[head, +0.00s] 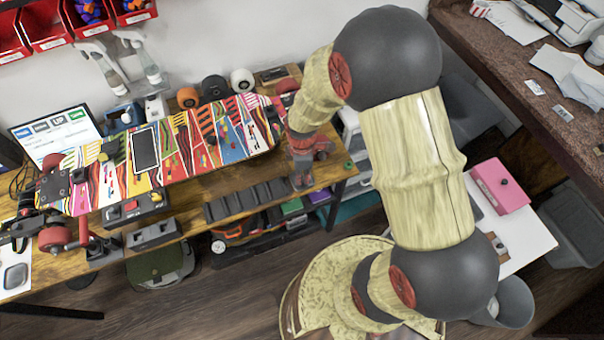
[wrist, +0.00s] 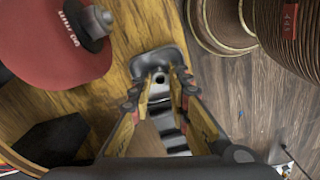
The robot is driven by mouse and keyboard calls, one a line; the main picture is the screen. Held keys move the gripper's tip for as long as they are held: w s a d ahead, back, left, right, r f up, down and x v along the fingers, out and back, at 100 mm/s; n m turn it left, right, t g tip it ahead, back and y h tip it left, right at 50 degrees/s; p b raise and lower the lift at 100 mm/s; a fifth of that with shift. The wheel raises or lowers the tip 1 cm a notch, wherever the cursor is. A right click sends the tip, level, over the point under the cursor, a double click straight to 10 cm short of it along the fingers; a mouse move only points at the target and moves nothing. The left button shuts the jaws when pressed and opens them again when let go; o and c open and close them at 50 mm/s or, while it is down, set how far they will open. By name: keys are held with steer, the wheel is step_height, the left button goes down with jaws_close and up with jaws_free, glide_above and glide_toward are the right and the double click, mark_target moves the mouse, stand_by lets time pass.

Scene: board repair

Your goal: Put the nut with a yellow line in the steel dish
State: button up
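My gripper (head: 303,180) is low over the right end of the workbench in the head view. In the wrist view its two fingers (wrist: 161,88) stand apart, with a gap between the tips. Behind that gap is a dark rounded piece with a small hole (wrist: 160,79), with grey and black bars below it. I see nothing clearly held. I cannot make out a nut with a yellow line or a steel dish in either view; my arm and gripper hide part of the bench's right end.
A colourful skateboard (head: 200,150) lies along the wooden workbench (head: 190,222). A dark compartment tray (head: 250,200) lies left of my gripper. In the wrist view, a red wheel (wrist: 45,45) is at upper left and a black angular block (wrist: 50,140) at lower left.

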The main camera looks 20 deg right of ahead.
steer(key=o, duration=0.5)
steer(key=shift+s, duration=0.1)
steer(key=shift+c, duration=0.8)
step_height(320, 180, up, 8)
steer(key=p, duration=0.6)
steer(key=shift+f, duration=0.25)
stand_by(0.5)
